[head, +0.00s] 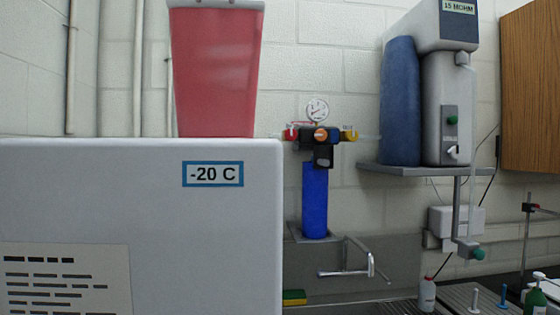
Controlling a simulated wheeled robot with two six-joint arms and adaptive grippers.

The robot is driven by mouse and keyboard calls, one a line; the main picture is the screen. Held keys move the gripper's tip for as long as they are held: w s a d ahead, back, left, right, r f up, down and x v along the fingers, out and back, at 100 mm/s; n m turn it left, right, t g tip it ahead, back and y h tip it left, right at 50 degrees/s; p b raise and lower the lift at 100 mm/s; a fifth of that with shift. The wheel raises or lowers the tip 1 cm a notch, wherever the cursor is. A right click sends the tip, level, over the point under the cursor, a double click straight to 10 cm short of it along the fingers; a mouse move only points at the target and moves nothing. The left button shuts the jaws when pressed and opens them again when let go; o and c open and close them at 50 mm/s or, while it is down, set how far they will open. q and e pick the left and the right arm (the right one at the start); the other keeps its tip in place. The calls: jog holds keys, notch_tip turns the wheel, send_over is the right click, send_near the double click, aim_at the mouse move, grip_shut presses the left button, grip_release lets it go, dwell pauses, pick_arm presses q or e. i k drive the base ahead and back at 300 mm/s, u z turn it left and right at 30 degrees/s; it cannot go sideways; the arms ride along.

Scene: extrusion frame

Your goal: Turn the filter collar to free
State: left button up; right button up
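A filter unit is on the wall in the middle of the head view. Its blue cylindrical housing (315,200) hangs upright below a black head. A dark block (323,157), which may be the collar, sits at the top of the blue housing; I cannot tell its setting. A round gauge (318,109) stands above the head. The head has an orange knob (321,135), a red fitting on the left and a yellow fitting on the right. Neither of my grippers shows in the view.
A white freezer labelled -20 C (150,220) fills the lower left, with a red bin (215,75) on top. A tap (345,271) is below the filter. A shelf (420,171) with a water purifier (447,105) is on the right. A wooden cabinet (532,90) is far right.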

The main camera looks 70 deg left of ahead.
aim_at(323, 155)
jog(key=u, duration=2.25)
jog(key=i, duration=0.45)
jog(key=z, duration=0.2)
jog(key=k, duration=0.5)
jog(key=z, duration=2)
jog(key=i, duration=2.15)
jog(key=u, duration=2)
